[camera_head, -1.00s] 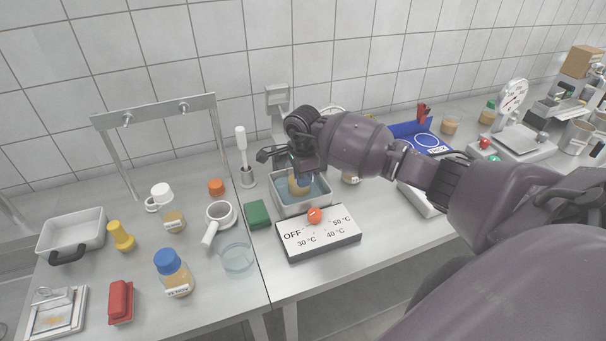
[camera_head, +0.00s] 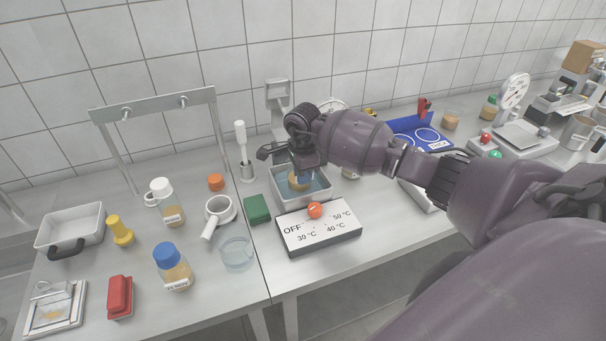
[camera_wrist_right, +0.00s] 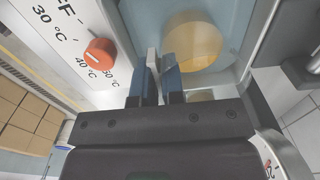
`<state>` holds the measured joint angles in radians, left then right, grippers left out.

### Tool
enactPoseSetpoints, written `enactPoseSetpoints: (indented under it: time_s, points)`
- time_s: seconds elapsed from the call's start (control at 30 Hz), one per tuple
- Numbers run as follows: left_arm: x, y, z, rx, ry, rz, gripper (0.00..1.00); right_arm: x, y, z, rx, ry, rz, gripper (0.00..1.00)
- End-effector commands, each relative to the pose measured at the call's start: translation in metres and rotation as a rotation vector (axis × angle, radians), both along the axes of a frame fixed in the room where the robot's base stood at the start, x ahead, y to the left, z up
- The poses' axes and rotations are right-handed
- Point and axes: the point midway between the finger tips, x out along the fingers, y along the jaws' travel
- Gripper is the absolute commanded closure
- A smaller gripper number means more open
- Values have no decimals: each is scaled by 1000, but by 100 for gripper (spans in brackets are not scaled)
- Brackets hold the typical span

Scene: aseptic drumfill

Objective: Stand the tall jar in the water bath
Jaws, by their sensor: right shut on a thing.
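The tall jar (camera_head: 299,181), with amber contents, is in the water bath (camera_head: 316,203), a metal tub with bluish water. In the right wrist view the jar (camera_wrist_right: 196,42) shows as a round amber shape against the pale blue bath (camera_wrist_right: 230,18). My right gripper (camera_head: 301,178) is over the bath and shut on the jar. Its blue-grey fingers (camera_wrist_right: 160,70) are close together at the jar's near side. The gripper hides part of the jar, and I cannot tell whether its base touches the bath floor. My left gripper is not in view.
A control box (camera_head: 320,232) with an orange knob stands in front of the bath. A green sponge (camera_head: 257,209) lies left of it. A blue-capped jar (camera_head: 173,267), a glass dish (camera_head: 237,254) and a white-handled strainer (camera_head: 217,213) stand further left. A blue tray (camera_head: 418,137) lies behind my arm.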

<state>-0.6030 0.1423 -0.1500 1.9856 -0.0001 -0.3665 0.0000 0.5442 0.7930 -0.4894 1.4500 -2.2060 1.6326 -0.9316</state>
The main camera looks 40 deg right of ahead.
Motion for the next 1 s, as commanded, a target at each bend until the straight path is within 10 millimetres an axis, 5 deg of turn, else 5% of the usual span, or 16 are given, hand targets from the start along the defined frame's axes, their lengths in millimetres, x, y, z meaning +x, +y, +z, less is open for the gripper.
enactPoseSetpoints:
  time_s: [0.43,0.63,1.0]
  points:
    - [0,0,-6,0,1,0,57,0,0,-6,0,-2,0,100]
    - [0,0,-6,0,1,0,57,0,0,-6,0,-1,0,63]
    - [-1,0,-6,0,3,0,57,0,0,-7,0,1,0,61]
